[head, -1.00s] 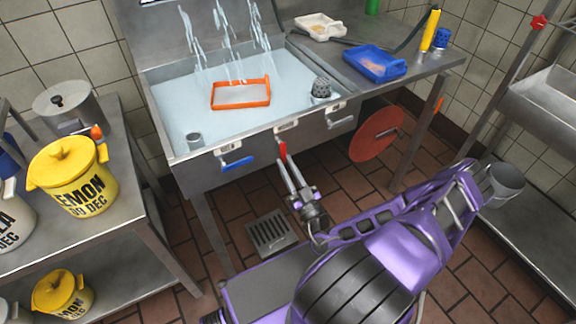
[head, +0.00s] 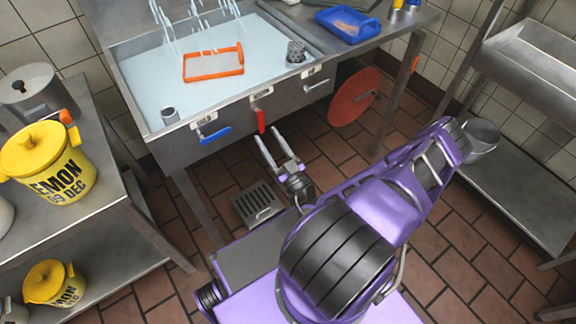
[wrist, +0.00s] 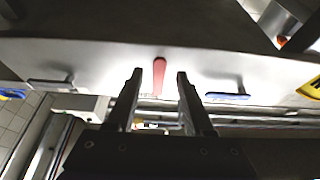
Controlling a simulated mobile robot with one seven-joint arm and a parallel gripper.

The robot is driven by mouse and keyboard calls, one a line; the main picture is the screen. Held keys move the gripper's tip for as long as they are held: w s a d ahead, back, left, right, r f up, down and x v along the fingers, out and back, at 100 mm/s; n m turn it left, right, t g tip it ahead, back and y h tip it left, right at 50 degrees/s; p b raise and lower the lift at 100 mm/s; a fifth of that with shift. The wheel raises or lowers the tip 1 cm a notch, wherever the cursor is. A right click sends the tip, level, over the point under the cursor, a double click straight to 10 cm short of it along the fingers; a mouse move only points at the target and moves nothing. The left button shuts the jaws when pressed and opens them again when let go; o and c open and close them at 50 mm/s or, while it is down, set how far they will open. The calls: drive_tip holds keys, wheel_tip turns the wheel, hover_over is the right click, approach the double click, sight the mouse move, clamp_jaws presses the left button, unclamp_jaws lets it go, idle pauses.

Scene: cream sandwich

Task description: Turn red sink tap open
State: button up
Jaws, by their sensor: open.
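The red tap handle (head: 261,120) hangs nearly straight down from the sink's front panel (head: 290,103), between a blue handle (head: 213,134) and a grey handle (head: 316,86). My gripper (head: 270,134) is open and empty, just in front of and below the red handle. In the wrist view the red handle (wrist: 159,75) shows centred in the gap between my two fingertips (wrist: 160,73), seemingly beyond them. I see no clear contact. The blue handle (wrist: 228,97) is to the right there and the grey handle (wrist: 50,84) to the left.
The sink (head: 140,88) holds water and an orange-rimmed tray (head: 240,67); streams fall into it. A metal table with yellow pots (head: 50,160) stands left. A red disc (head: 352,97) is under the counter. A shelf with a bucket (head: 480,138) stands right.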

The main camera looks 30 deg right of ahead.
drive_tip(key=v, duration=1.5)
drive_tip(key=shift+s+f+b, duration=0.2)
drive_tip(key=shift+s+b, duration=0.1)
drive_tip(key=shift+b, duration=0.05)
